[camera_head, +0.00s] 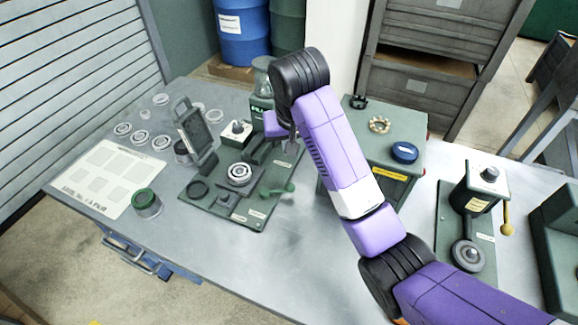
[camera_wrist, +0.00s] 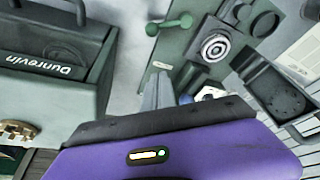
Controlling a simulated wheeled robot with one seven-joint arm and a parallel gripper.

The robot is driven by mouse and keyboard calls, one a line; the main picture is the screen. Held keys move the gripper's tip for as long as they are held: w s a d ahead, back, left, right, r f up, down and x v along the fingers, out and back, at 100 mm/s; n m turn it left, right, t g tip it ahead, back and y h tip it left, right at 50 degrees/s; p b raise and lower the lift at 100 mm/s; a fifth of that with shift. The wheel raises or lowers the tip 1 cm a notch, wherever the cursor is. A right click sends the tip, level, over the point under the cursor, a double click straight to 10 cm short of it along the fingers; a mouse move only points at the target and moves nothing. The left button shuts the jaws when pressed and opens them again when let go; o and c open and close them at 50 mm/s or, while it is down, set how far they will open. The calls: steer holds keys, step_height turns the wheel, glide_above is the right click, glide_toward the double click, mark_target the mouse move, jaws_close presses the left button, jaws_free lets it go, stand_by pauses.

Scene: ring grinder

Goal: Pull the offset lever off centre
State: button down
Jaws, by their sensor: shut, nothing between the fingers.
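The ring grinder (camera_head: 212,203) is a green base plate on the grey table, with a ringed disc (camera_head: 239,174) in its middle. A green lever with ball ends (camera_head: 277,189) sits at its right front corner; I take it for the offset lever, though no label is readable. It also shows in the wrist view (camera_wrist: 168,24), at the upper middle. My gripper (camera_head: 292,146) is above the back right of the grinder, apart from the lever. In the wrist view its fingers (camera_wrist: 158,90) are together and empty. My arm hides part of the grinder's back.
A tilted dark screen or guard (camera_head: 194,130) stands at the grinder's left. A green toolbox (camera_wrist: 50,75) stands on the other side, with a blue ring (camera_head: 404,152) on top. Loose rings (camera_head: 140,138) and a green-rimmed cup (camera_head: 146,203) are on the left. The front table is clear.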

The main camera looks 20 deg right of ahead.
mark_target(277, 190)
steer(key=p+x, duration=0.1)
steer(key=x, duration=0.8)
steer(key=shift+f, duration=0.1)
steer(key=shift+f+p, duration=0.3)
steer(key=shift+f, duration=0.05)
steer(key=shift+s+a+p, duration=0.2)
steer(key=shift+s+p, duration=0.2)
steer(key=shift+s, duration=0.65)
steer(key=shift+s+a+f, duration=0.15)
steer(key=shift+s+f, duration=0.15)
steer(key=shift+s, duration=0.5)
